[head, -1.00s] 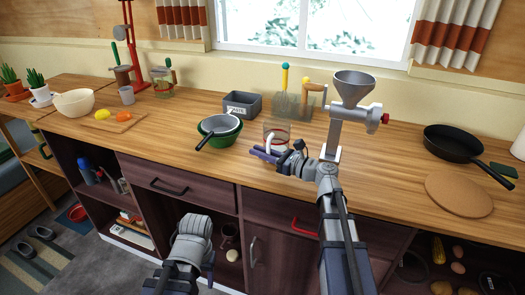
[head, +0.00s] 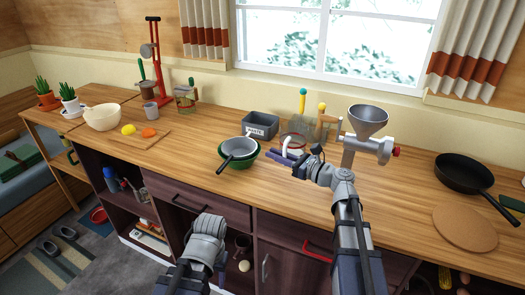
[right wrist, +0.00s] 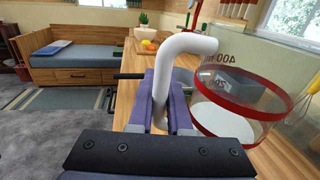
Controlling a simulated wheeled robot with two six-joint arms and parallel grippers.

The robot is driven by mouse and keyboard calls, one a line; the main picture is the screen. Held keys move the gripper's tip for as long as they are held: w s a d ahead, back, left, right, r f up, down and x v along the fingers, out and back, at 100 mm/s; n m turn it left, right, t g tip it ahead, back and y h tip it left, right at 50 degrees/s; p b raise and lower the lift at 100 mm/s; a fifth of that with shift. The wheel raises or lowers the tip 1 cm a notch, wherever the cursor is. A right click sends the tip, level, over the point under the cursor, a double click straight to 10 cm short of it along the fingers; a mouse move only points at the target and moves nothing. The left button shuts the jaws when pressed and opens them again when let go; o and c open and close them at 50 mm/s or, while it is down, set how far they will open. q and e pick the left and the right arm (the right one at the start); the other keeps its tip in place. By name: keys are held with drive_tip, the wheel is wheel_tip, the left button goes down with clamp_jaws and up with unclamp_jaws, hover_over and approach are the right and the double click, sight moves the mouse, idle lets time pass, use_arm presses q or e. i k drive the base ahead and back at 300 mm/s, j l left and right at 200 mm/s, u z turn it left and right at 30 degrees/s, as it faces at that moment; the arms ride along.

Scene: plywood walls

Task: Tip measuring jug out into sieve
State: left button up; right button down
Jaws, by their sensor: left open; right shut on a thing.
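The measuring jug (head: 293,141) is clear with a red rim and a white handle; in the right wrist view its body (right wrist: 262,100) holds something white. My right gripper (head: 287,158) is shut on the jug's handle (right wrist: 187,48) and holds it roughly upright, right of the sieve. The grey sieve (head: 238,146) with a black handle rests on a green bowl (head: 251,156) on the counter. My left gripper (head: 222,267) is low in front of the drawers, open, its jaws mostly hidden behind my own wrist.
A grey labelled box (head: 261,124) stands behind the sieve. A metal grinder (head: 368,122) stands to the right of the jug, with a utensil holder (head: 318,128) behind. A black pan (head: 465,172) and a round board (head: 465,228) lie far right.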

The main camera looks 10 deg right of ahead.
sight(237, 149)
drive_tip(key=j+u, duration=0.1)
drive_tip(key=j, duration=0.3)
drive_tip(key=i+j+u, duration=0.1)
drive_tip(key=j, duration=0.25)
drive_tip(key=i+j+u, duration=0.1)
drive_tip(key=j, duration=0.3)
drive_tip(key=i+j, duration=0.1)
drive_tip(key=j, duration=0.25)
drive_tip(key=i+j+u, duration=0.15)
drive_tip(key=j, duration=0.25)
